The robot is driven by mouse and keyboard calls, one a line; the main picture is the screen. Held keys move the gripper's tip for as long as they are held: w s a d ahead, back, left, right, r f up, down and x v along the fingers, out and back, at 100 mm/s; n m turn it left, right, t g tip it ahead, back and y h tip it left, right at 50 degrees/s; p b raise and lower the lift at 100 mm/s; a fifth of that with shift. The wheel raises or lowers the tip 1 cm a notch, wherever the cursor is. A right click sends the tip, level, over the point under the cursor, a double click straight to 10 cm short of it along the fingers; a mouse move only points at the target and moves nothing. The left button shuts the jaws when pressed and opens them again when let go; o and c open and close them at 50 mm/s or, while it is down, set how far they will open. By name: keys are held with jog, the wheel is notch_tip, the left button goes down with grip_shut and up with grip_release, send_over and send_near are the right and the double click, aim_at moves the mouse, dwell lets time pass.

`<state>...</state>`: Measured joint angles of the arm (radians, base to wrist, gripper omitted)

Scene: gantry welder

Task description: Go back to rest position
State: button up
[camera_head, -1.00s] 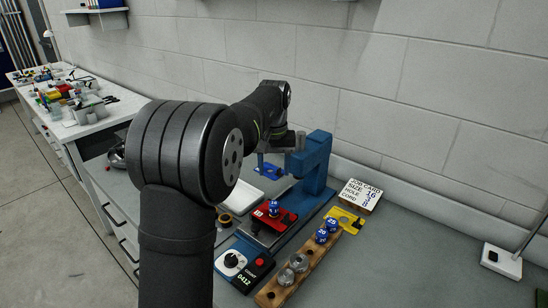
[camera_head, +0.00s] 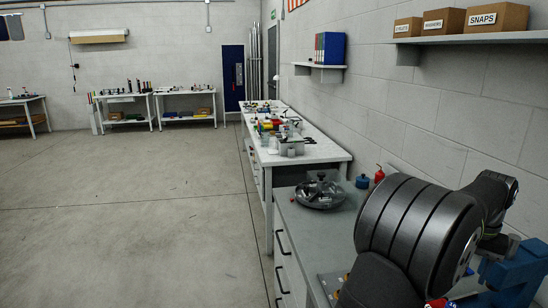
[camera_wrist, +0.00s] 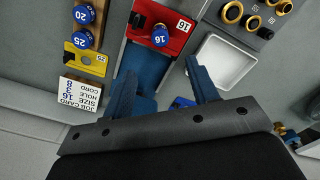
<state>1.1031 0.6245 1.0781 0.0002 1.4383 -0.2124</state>
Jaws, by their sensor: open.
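In the wrist view my gripper (camera_wrist: 160,70) has its two blue fingers spread apart, with nothing held between them. Below and between them is the blue press body (camera_wrist: 148,75), which also shows at the right edge of the head view (camera_head: 518,275). A red block (camera_wrist: 180,30) labelled 16 carries a blue knob (camera_wrist: 160,38) marked 16, past the fingertips. In the head view my arm fills the lower right; its gripper end is hidden there.
The wrist view shows a white tray (camera_wrist: 212,84), a yellow block (camera_wrist: 84,60), blue knobs marked 20 (camera_wrist: 82,15) and 25 (camera_wrist: 81,39), a job card (camera_wrist: 80,92) and brass rings (camera_wrist: 233,12). The head view shows a round grey dish (camera_head: 320,196), a shelf (camera_head: 480,37) and open floor (camera_head: 130,220).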

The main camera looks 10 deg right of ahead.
aim_at(453, 306)
notch_tip(453, 306, down, 14)
jog(key=shift+r, duration=0.45)
notch_tip(453, 306, up, 17)
notch_tip(453, 306, down, 17)
jog(key=shift+f, duration=0.2)
notch_tip(453, 306, up, 7)
jog(key=shift+f, duration=0.1)
jog(key=s+a+m, duration=0.2)
jog(key=s+m, duration=0.1)
jog(key=s, duration=1)
jog(key=s+a+m, duration=0.2)
jog(key=s+a, duration=0.1)
jog(key=s, duration=1)
jog(key=shift+m, duration=0.4)
